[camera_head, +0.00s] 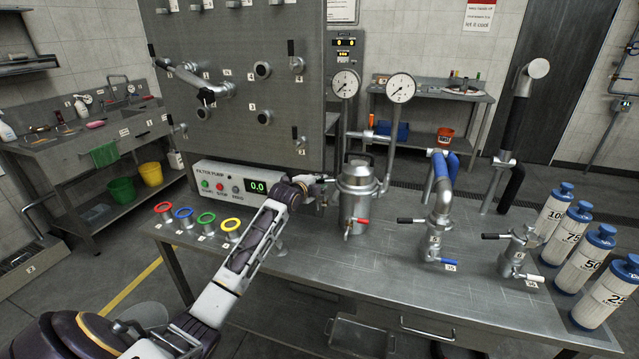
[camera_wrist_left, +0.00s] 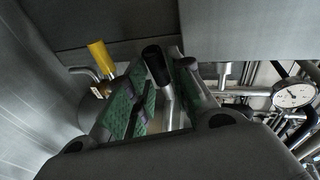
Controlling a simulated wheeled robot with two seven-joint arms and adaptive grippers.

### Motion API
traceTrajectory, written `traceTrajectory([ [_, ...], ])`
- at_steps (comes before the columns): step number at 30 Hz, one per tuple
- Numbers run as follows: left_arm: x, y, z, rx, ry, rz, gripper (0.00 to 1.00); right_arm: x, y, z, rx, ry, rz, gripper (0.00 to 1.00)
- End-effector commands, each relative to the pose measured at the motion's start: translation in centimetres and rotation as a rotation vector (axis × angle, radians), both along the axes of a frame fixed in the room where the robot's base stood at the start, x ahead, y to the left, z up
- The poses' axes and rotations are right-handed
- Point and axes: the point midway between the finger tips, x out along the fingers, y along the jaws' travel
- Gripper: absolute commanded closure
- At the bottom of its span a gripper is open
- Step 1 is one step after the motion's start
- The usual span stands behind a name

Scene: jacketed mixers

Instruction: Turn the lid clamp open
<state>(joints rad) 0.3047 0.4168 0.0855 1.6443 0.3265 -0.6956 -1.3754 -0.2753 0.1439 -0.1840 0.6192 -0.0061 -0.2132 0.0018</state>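A steel filter vessel (camera_head: 357,200) with a round lid (camera_head: 357,169) stands on the bench, with a red-handled valve (camera_head: 361,221) at its lower front. My left gripper (camera_head: 318,181) is at the vessel's left side, at about lid height. In the left wrist view, a black-tipped metal lever (camera_wrist_left: 153,62) lies between the green-padded fingers (camera_wrist_left: 160,105); it may be the lid clamp. A gap shows between the fingers, and I cannot tell if either touches the lever. In the head view, the clamp cannot be made out beside the gripper. My right gripper is out of view.
A filter pump box (camera_head: 235,184) reads 0.0 behind my left arm. Coloured ring fittings (camera_head: 208,217) stand at the bench's left. Pipework with a gauge (camera_head: 401,88) rises right of the vessel; the gauge also shows in the wrist view (camera_wrist_left: 295,95). Valves and cartridges (camera_head: 568,237) stand right.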

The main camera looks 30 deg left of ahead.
Motion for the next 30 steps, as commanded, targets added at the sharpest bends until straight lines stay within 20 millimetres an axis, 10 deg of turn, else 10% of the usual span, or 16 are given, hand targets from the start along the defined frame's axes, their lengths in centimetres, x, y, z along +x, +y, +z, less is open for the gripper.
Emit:
traceTrajectory([
  [16,0.95,0.04,-0.29,0.001,0.000,-0.001,0.78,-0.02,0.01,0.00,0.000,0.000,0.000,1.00],
  [22,0.93,0.05,-0.30,0.001,0.000,0.000,1.00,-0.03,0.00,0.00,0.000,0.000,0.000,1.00],
  [30,0.92,0.05,-0.33,0.001,0.001,0.000,1.00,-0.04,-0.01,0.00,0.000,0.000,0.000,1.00],
])
